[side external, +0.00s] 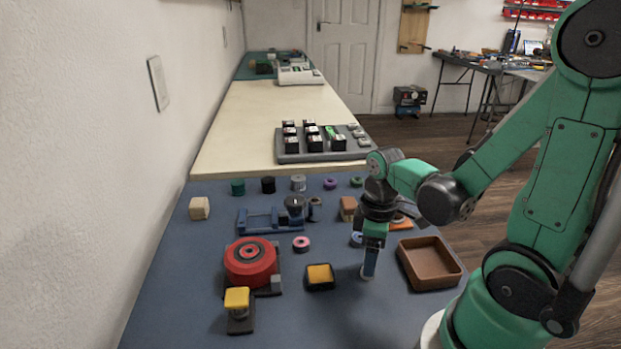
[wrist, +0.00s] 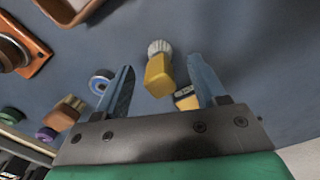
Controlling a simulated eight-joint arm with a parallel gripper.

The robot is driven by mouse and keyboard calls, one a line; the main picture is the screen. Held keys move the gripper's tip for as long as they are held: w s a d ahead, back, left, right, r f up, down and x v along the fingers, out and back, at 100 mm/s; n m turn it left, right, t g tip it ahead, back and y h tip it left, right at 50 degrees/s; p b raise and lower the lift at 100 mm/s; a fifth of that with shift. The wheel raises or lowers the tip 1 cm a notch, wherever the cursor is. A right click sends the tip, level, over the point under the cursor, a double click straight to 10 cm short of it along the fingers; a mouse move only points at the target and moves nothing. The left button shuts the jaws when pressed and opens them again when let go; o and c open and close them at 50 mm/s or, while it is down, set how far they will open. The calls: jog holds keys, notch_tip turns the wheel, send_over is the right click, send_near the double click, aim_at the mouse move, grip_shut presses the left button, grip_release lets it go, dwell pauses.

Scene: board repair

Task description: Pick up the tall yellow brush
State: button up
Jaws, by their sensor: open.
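The tall yellow brush (wrist: 158,78) stands on the blue mat in the wrist view. It has a yellow block handle and pale bristles (wrist: 159,47) at its foot. My gripper (wrist: 161,62) is open, with one blue finger on each side of the brush. Gaps show between the handle and both fingers, so the brush is not gripped. In the side view my gripper (side external: 369,270) points down close to the mat, left of the brown tray. The brush is mostly or wholly hidden behind the fingers there.
The brown tray (side external: 404,267) lies just right of my gripper. A black dish with a yellow pad (side external: 319,275) lies to its left; a red round holder (side external: 250,262) and a yellow-topped block (side external: 237,298) lie farther left. A blue ring (wrist: 101,80) is near the left finger.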

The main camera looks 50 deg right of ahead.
grip_shut()
jog(key=shift+r, duration=0.15)
notch_tip(320, 180, up, 20)
dwell(0.8)
